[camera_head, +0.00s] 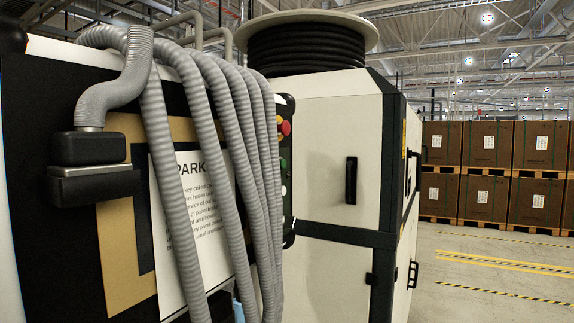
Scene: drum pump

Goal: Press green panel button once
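The button panel (288,215) is a narrow dark strip on the side of the pale cabinet, seen at a steep angle. The green button (283,163) sits on it below a red button (286,128) with yellow around it. A small white spot shows below the green button. Grey ribbed hoses hang just left of the panel and hide part of its left side. Neither of my grippers can be made out in this view.
Grey hoses (208,105) hang before a board with a PARK sign (190,220). A black hose fitting (88,148) is at left. The pale cabinet (335,120) carries a hose reel (306,45). Stacked brown boxes (490,145) stand at right; the floor (480,290) before them is open.

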